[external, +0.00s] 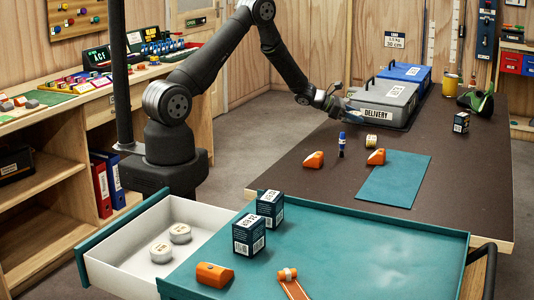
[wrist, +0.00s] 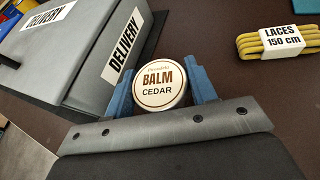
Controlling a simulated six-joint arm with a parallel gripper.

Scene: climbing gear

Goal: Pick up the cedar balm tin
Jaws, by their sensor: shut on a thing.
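The cedar balm tin (wrist: 159,84) is round, with a pale lid reading "BALM CEDAR", in the wrist view. It sits between the two blue fingers of my gripper (wrist: 162,88), which is shut on it. In the external view my gripper (external: 350,113) is over the far part of the brown table, just left of the grey delivery box; the tin is too small to make out there. I cannot tell whether the tin touches the table.
The grey delivery box (external: 385,102) stands close beside my gripper, with a blue box (external: 405,75) behind it. Yellow laces (wrist: 278,42) lie to the right in the wrist view. Orange holds (external: 314,160) and a blue stick (external: 342,145) stand nearer. Two pale tins (external: 180,233) lie in the open drawer.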

